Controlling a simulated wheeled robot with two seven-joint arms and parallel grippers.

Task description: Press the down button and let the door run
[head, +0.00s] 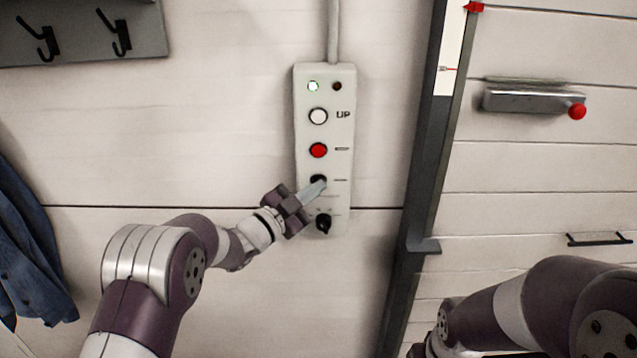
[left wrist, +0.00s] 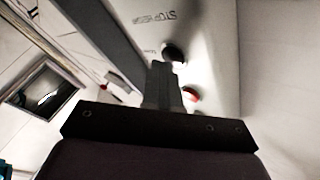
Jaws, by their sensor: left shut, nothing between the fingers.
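A pale control box (head: 343,165) is fixed to the wall. From top to bottom it carries a lit green lamp, a dark lamp, a white UP button (head: 318,116), a red button (head: 318,150), a black button (head: 317,179) and a black knob (head: 324,223). My left gripper (head: 321,184) is shut and empty, its tips at the black button and partly covering it. I cannot tell whether they touch. In the left wrist view the fingers (left wrist: 163,82) point at the box near a black round control (left wrist: 173,53). My right gripper is out of view.
The panelled door (head: 540,180) is at the right, with a latch (head: 530,101) ending in a red knob. A dark door post (head: 425,170) stands between box and door. Black hooks (head: 120,35) and a blue garment (head: 30,245) hang at the left.

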